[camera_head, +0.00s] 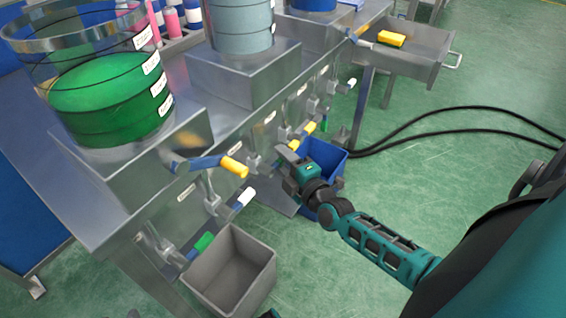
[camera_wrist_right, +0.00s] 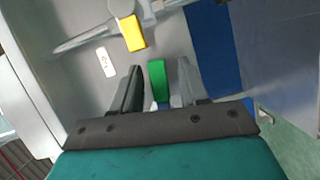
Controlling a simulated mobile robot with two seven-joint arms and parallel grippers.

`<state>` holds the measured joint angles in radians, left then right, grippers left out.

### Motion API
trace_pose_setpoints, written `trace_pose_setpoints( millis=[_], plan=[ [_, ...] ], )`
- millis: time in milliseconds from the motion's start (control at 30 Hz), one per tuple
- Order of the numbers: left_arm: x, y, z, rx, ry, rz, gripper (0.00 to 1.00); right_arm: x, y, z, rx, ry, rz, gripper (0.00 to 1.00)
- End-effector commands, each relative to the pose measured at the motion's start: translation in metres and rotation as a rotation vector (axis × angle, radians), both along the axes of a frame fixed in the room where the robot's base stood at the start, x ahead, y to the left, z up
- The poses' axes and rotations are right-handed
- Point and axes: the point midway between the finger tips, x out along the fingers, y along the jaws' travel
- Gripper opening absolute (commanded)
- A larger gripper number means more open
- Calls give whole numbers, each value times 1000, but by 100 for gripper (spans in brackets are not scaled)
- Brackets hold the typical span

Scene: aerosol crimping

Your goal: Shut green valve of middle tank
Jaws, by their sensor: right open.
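The middle tank (camera_head: 241,28) holds grey-blue liquid and stands on a steel block on the bench. My right gripper (camera_head: 284,156) is beside the valves on the bench front below this tank. In the right wrist view, a green valve handle (camera_wrist_right: 157,80) sits between the two open fingers of my right gripper (camera_wrist_right: 160,66). I cannot tell if the fingers touch it. A yellow handle (camera_wrist_right: 133,34) is just beyond. In the head view my gripper hides this green handle.
The near tank (camera_head: 110,98) holds green liquid; its own green handle (camera_head: 203,243) is above a grey bin (camera_head: 232,272). A blue bin (camera_head: 322,158) stands beside my right gripper. A yellow sponge (camera_head: 391,39) lies in a steel tray. Black cables cross the open green floor.

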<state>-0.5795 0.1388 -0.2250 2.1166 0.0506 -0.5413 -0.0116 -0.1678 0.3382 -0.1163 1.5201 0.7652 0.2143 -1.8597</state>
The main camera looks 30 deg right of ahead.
Motion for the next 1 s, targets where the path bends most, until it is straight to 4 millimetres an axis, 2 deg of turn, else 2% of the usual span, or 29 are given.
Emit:
trace_pose_setpoints(
  millis=[300, 767, 1000],
  plan=[
    [1, -2, 2, -5, -5, -2, 44, 3, 0, 0, 0, 0, 0, 44],
    [0, -1, 1, 2, -6, -4, 44, 3, 0, 0, 0, 0, -1, 1],
    [0, 0, -1, 4, -2, -4, 44, 3, 0, 0, 0, 0, -1, 0]
  ],
)
